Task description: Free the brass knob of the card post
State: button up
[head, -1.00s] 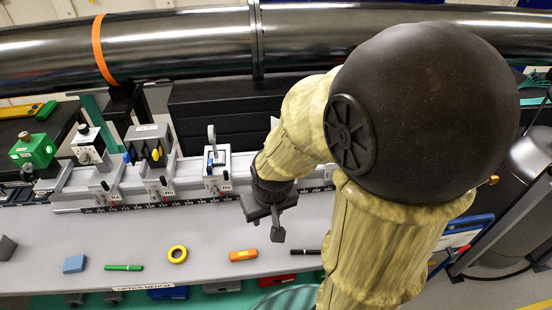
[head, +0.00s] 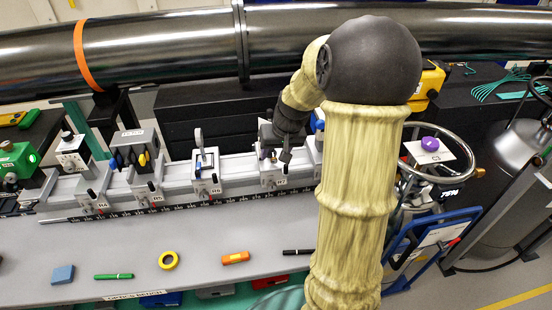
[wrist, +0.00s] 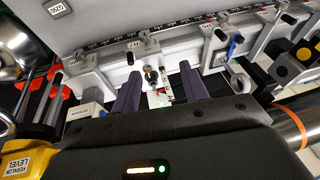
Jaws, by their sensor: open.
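My gripper (head: 277,156) hangs over the carrier labelled R7 (head: 274,179) on the bench rail, partly hidden by my own arm in the head view. In the wrist view my gripper (wrist: 161,85) is open, with its two dark purple fingers apart. Between the fingers stands a small post (wrist: 158,97) with a pale, marked card-like face. Whether the fingers reach down to the knob's height I cannot tell.
The black beam pipe (head: 160,52) runs behind.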

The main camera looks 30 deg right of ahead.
jog(key=w+d+r+m+t, duration=0.1)
jog(key=w+d, duration=0.3)
jog(key=d, duration=0.3)
jog(key=shift+d+y, duration=0.3)
jog(key=shift+d, duration=0.1)
jog(key=p, duration=0.5)
send_near(275, 159)
jog(key=x, duration=0.9)
grip_shut()
